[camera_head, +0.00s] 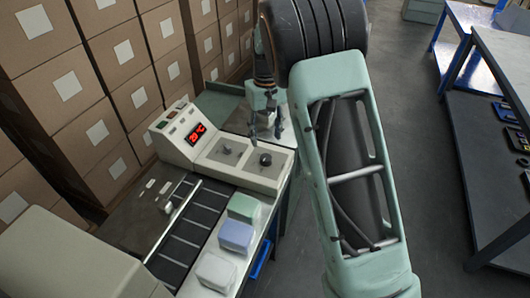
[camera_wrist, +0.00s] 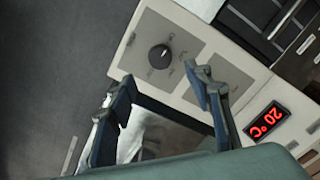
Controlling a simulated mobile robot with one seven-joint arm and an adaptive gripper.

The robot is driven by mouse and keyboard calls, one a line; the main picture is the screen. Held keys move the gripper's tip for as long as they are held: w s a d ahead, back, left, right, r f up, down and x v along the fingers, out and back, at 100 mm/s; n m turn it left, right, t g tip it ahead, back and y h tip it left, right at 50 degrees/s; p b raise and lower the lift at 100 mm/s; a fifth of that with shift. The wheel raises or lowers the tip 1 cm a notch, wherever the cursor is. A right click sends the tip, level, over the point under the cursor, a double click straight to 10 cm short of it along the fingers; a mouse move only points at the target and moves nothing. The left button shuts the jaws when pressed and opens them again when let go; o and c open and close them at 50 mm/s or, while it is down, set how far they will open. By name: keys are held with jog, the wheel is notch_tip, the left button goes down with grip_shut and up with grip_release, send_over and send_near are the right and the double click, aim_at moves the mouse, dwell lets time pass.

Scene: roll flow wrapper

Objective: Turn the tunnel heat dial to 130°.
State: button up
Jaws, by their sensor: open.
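A black round dial (camera_head: 265,160) sits on a grey plate on the wrapper's cream control panel (camera_head: 262,182). It also shows in the wrist view (camera_wrist: 160,56), with small markings around it too blurred to read. A second, flatter control (camera_head: 226,151) sits on the plate to its left in the head view. A red display (camera_wrist: 266,121) reads 20 °C. My gripper (camera_head: 266,128) is open and empty, above the panel's back edge. In the wrist view my gripper (camera_wrist: 158,78) has its fingers apart, the dial beyond their tips. I see no contact.
A dark conveyor (camera_head: 188,222) runs in front of the panel, with green, blue and white packs (camera_head: 236,235) beside it. Stacked cardboard boxes (camera_head: 110,65) stand behind and to the left. A workbench (camera_head: 495,130) stands right, across open floor (camera_head: 430,190).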

aim_at(266, 157)
notch_tip(266, 157, down, 9)
jog(key=shift+r, duration=0.2)
jog(key=c, duration=1.2)
jog(key=shift+o, duration=0.2)
jog(key=shift+m, duration=0.3)
jog(key=m, duration=1.1)
